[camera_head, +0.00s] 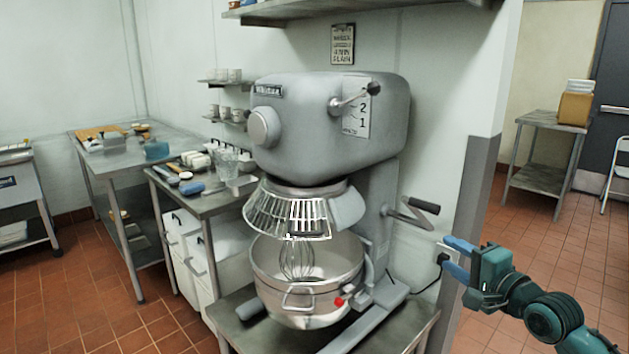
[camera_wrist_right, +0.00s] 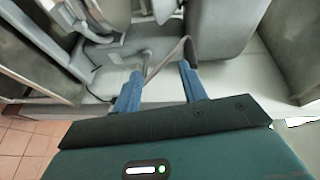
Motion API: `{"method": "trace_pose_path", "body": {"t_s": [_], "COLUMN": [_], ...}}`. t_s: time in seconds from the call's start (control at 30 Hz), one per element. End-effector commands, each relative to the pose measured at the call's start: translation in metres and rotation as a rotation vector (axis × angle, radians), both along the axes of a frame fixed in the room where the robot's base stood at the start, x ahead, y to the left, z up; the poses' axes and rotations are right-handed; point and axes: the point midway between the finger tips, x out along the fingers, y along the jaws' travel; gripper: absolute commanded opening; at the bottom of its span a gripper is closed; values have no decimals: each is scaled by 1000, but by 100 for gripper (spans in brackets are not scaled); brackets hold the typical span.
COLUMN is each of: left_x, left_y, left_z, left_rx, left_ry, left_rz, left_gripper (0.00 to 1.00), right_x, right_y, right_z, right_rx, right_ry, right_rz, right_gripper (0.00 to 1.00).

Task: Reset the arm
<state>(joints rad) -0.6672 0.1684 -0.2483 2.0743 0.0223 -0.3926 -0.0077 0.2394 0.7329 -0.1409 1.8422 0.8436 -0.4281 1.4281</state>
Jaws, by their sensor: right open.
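My right gripper (camera_head: 457,259) comes in from the right in the head view. It is open with nothing between its blue fingers, beside the right side of the large grey mixer (camera_head: 330,120). In the right wrist view its two blue fingers (camera_wrist_right: 160,88) stand apart, with grey mixer parts (camera_wrist_right: 215,35) beyond them. The gripper appears apart from the mixer's black-handled crank (camera_head: 412,212). My left gripper is in neither view.
The mixer stands on a low metal table (camera_head: 405,325) with a steel bowl (camera_head: 305,285) and whisk under its wire guard. A wall corner (camera_head: 472,225) is close behind my right gripper. A side table (camera_head: 205,200) holds several small items. Red tiled floor (camera_head: 530,265) is open at right.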

Motion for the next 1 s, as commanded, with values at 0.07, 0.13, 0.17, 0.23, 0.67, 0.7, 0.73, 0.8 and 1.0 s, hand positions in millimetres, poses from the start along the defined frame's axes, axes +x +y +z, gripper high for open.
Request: {"method": "trace_pose_path", "body": {"t_s": [0.07, 0.13, 0.17, 0.23, 0.67, 0.7, 0.73, 0.8, 1.0], "left_x": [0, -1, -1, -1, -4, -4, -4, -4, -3], "left_y": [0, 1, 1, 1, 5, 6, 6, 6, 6], "left_z": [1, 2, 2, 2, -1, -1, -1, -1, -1], "left_rx": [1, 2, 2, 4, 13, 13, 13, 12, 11], "left_ry": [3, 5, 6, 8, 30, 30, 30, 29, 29], "left_rz": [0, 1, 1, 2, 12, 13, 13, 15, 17], "left_gripper": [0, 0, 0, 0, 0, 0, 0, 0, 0], "right_x": [-20, -43, -54, -85, -268, -274, -277, -280, -280], "right_y": [23, 44, 52, 73, 156, 159, 159, 160, 160], "right_z": [-53, -97, -115, -155, -272, -274, -275, -276, -276], "right_rx": [-139, -296, -366, -530, -1350, -1377, -1394, -1414, -1418], "right_ry": [26, 33, 34, 36, -8, -12, -14, -18, -19], "right_rz": [28, 61, 77, 122, 441, 456, 464, 474, 476], "right_gripper": [42, 42, 42, 42, 42, 42, 42, 42, 42]}}
